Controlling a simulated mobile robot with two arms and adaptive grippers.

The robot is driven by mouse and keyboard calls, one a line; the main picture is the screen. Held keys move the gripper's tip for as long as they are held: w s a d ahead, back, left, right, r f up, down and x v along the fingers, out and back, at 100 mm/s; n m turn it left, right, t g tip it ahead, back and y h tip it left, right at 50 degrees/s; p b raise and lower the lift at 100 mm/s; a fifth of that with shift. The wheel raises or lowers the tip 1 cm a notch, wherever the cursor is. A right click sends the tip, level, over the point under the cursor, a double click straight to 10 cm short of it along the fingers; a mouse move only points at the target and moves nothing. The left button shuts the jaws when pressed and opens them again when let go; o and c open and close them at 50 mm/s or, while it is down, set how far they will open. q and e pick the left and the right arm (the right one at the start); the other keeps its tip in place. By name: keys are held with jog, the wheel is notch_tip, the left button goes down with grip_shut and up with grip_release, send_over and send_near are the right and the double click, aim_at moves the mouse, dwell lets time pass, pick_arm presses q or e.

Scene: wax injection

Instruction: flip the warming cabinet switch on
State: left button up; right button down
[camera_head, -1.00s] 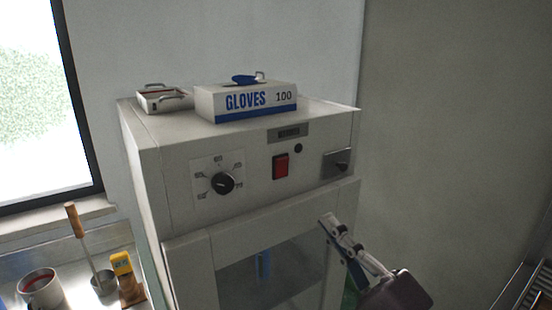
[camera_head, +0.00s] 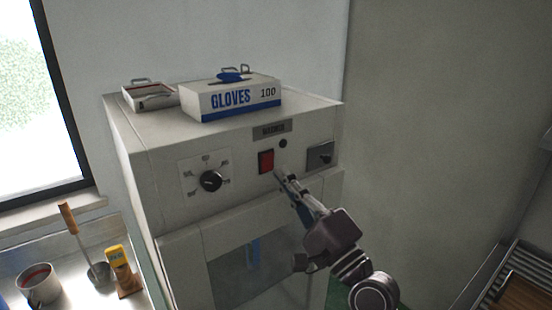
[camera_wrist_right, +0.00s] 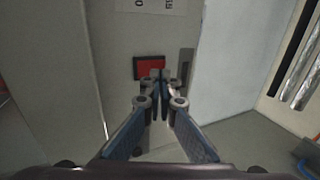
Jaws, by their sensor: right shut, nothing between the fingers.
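The warming cabinet (camera_head: 140,180) is a pale box with a control panel above a glass door. Its red rocker switch (camera_head: 266,161) sits on the panel between a black dial (camera_head: 211,181) and a small metal plate (camera_head: 320,155). My right gripper (camera_head: 281,173) is shut and empty, with its fingertips just right of and slightly below the switch. In the right wrist view the red switch (camera_wrist_right: 147,66) shows in a dark frame just beyond the fingertips (camera_wrist_right: 158,76), which cover its lower right part. I cannot tell whether the tips touch it. My left gripper is not in view.
A gloves box (camera_head: 232,99) and a small metal tray (camera_head: 149,96) sit on top of the cabinet. At the lower left, a pot (camera_head: 38,288), a ladle and a yellow device (camera_head: 119,262) stand on a bench. A grey wall is at right.

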aim_at(269, 157)
jog(key=shift+p+x, duration=0.35)
jog(key=shift+x, duration=1.25)
jog(key=shift+w+a+r+p, duration=0.15)
jog(key=shift+w+r+p, duration=0.05)
jog(key=shift+r+p, duration=0.1)
